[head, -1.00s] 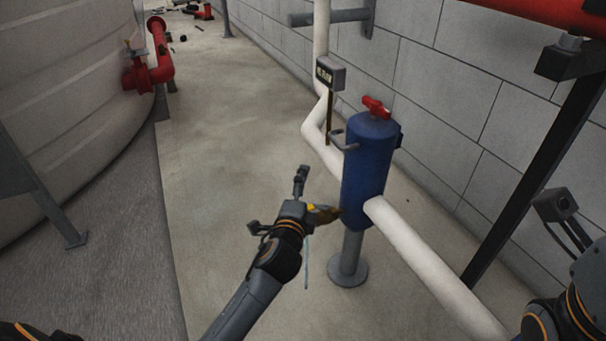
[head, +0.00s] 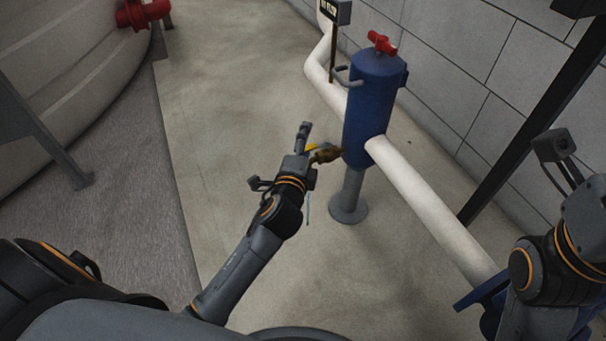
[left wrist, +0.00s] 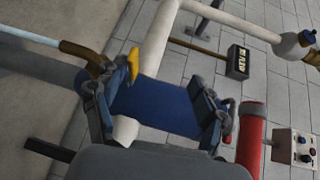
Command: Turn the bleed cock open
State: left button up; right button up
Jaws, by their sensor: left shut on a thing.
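The bleed cock (head: 325,154) is a brass piece with a yellow lever (head: 311,147), low on the left side of the upright blue cylinder (head: 368,110). My left gripper (head: 302,140) is at this lever. In the left wrist view the brass body (left wrist: 82,51) and yellow lever (left wrist: 133,63) show at the fingers (left wrist: 158,108), with the lever by the left finger. The gripper is shut on the lever, though its contact is partly hidden. A thin pale blue line (left wrist: 28,36) leads from the brass outlet; I cannot tell whether it is water.
A red handle (head: 382,42) tops the cylinder, which stands on a grey post (head: 349,195). A white pipe (head: 430,200) runs from it toward the right front. A labelled box (head: 342,11) is behind. Bare floor (head: 230,110) lies to the left; a block wall (head: 480,60) is behind.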

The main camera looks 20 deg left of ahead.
pick_arm(q)
jog(key=shift+s+d+r+t, duration=0.15)
jog(key=shift+s+d+r, duration=0.1)
jog(key=shift+s+r, duration=0.3)
jog(key=shift+s+d+r+t, duration=0.2)
jog(key=shift+s+r, duration=0.1)
jog(key=shift+r, duration=0.4)
jog(key=shift+c, duration=1.1)
jog(key=v, duration=0.2)
jog(key=shift+s+f, duration=0.2)
jog(key=shift+s, duration=0.05)
jog(key=shift+c, duration=0.6)
jog(key=d+v, duration=0.1)
jog(key=v, duration=0.6)
jog(key=shift+d+f, duration=0.3)
jog(key=shift+f, duration=0.15)
